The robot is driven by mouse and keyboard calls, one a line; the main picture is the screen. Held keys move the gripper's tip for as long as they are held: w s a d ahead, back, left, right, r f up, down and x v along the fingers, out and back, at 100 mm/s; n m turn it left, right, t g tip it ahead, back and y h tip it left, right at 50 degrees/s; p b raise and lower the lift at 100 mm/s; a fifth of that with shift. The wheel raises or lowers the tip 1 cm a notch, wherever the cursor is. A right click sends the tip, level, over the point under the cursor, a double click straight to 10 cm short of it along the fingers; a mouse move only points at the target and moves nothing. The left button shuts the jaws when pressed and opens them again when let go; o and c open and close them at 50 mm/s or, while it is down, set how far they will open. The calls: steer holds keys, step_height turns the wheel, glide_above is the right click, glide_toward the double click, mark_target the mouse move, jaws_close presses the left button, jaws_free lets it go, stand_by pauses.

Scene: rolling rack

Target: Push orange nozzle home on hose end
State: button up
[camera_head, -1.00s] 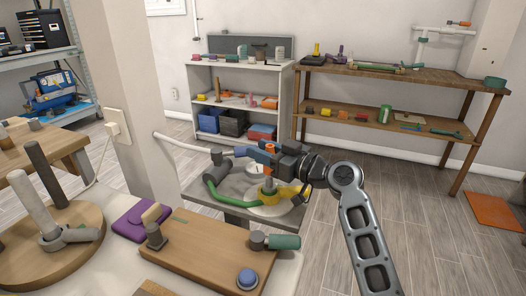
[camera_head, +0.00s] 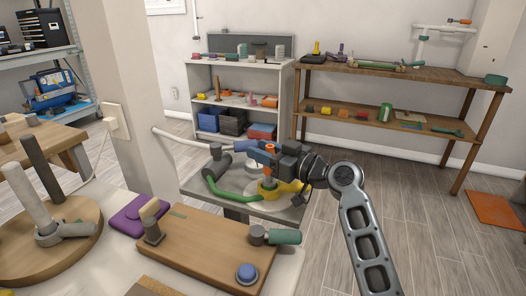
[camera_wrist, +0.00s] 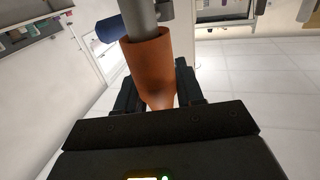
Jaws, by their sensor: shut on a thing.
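The orange nozzle (camera_wrist: 148,68) is held in my gripper (camera_wrist: 160,98), which is shut on it. In the wrist view a grey round shaft (camera_wrist: 138,18) meets the nozzle's upper rim and seems to run into its mouth. How deep it sits is hidden by the nozzle wall. In the head view the orange nozzle (camera_head: 269,149) stands at my gripper (camera_head: 278,157), above the rolling rack's grey top (camera_head: 198,188). A green hose (camera_head: 232,196) curves across that top toward a yellow fitting (camera_head: 285,189) below my gripper.
A blue cylinder (camera_wrist: 109,28) is close beside the shaft, and a dark grey cylinder (camera_head: 215,168) lies on the rack. A bench with a wooden board (camera_head: 205,245) stands in front. Shelves (camera_head: 400,75) line the back wall. Open floor (camera_head: 430,225) is to the right.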

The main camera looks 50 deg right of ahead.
steer(key=shift+f+b, duration=1.2)
steer(key=shift+b, duration=0.05)
steer(key=o, duration=1.1)
steer(key=shift+o, duration=0.2)
steer(key=shift+s+f, duration=0.1)
steer(key=shift+s+d+b, duration=0.2)
steer(key=shift+s+b, duration=0.05)
steer(key=shift+s, duration=1.65)
steer(key=shift+s+d+b, duration=0.15)
steer(key=shift+s+b, duration=0.1)
steer(key=shift+s, duration=1.65)
